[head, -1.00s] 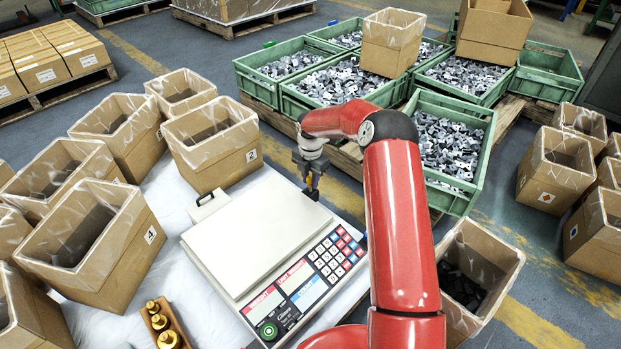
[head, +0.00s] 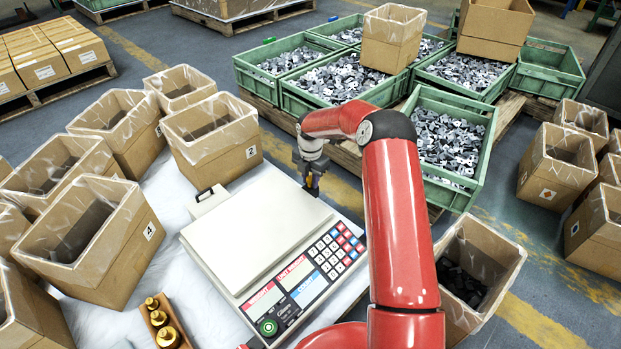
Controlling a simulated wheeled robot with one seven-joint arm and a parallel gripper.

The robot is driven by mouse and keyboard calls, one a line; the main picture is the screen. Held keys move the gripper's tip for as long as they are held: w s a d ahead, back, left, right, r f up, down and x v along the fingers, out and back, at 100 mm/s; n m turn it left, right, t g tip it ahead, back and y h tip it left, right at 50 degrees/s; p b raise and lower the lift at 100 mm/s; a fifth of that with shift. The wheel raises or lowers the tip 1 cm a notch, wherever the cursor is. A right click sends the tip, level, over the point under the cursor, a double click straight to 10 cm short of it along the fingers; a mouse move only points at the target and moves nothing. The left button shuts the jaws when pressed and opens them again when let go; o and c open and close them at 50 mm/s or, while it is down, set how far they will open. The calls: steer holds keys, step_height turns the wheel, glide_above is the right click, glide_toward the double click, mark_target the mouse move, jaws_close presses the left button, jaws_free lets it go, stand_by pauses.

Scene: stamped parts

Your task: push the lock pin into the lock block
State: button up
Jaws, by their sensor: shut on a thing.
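My gripper (head: 312,186) points down at the back right corner of the bench scale (head: 258,225). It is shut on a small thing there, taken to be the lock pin. Orange-yellow shows at the fingers, but whether it is the pin or part of my gripper is too small to tell. A small dark piece shows right at the fingertips by the scale's corner, and I cannot tell whether it is the lock block. How deep the pin sits is hidden by the fingers.
A white block with a black handle (head: 206,194) stands at the scale's back left. Open lined cartons (head: 212,140) crowd the left. Brass weights (head: 160,325) stand in a wooden holder in front. Green crates of metal parts (head: 445,145) lie behind and right.

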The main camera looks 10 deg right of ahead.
steer(key=o, duration=1)
steer(key=shift+o, duration=0.2)
step_height(320, 180, up, 7)
steer(key=shift+r+p, duration=0.2)
steer(key=shift+p, duration=0.45)
steer(key=shift+s+r, duration=0.1)
steer(key=shift+r, duration=0.45)
steer(key=s+a+r+m+t+h+p, duration=0.1)
steer(key=s+r+m+p, duration=0.1)
steer(key=s+r+m, duration=0.9)
steer(key=s+r+m+t+h+p, duration=0.1)
steer(key=s+r+t+p, duration=0.15)
steer(key=s+r, duration=0.95)
steer(key=s+r+m+t+y+p, duration=0.1)
steer(key=s+r+m+p, duration=0.1)
steer(key=s+r+m, duration=0.2)
steer(key=s+d+r+m+t+y+p, duration=0.1)
steer(key=s+r+m, duration=0.4)
steer(key=s+m, duration=0.5)
steer(key=s+p, duration=0.1)
steer(key=s, duration=0.3)
steer(key=shift+r, duration=0.25)
